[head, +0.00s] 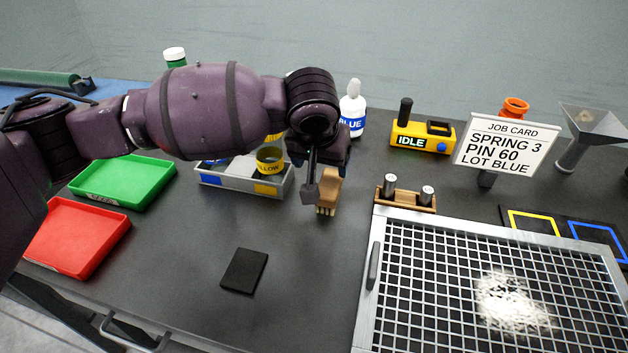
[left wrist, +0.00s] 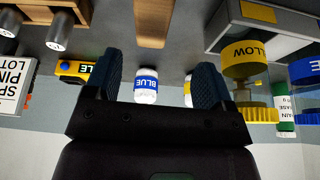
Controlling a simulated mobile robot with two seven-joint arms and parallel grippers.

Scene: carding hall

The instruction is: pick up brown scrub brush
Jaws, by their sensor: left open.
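The brown scrub brush (head: 329,190) stands on the dark table with its pale bristles down, near the middle of the head view. Its brown wooden body (left wrist: 153,22) shows at the top of the left wrist view, in line with the gap between the fingers. My left gripper (head: 322,178) is open and right at the brush, partly hiding it in the head view. In the left wrist view its two fingers (left wrist: 160,78) are apart with nothing between them; I cannot tell whether either touches the brush. My right gripper is out of view.
A grey bin (head: 215,181) with a yellow-labelled roll stands left of the brush. A wooden holder (head: 405,205) with two metal cylinders is close on the right, by a wire-mesh frame (head: 362,300). A black pad (head: 244,271) lies in front; table around it is clear.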

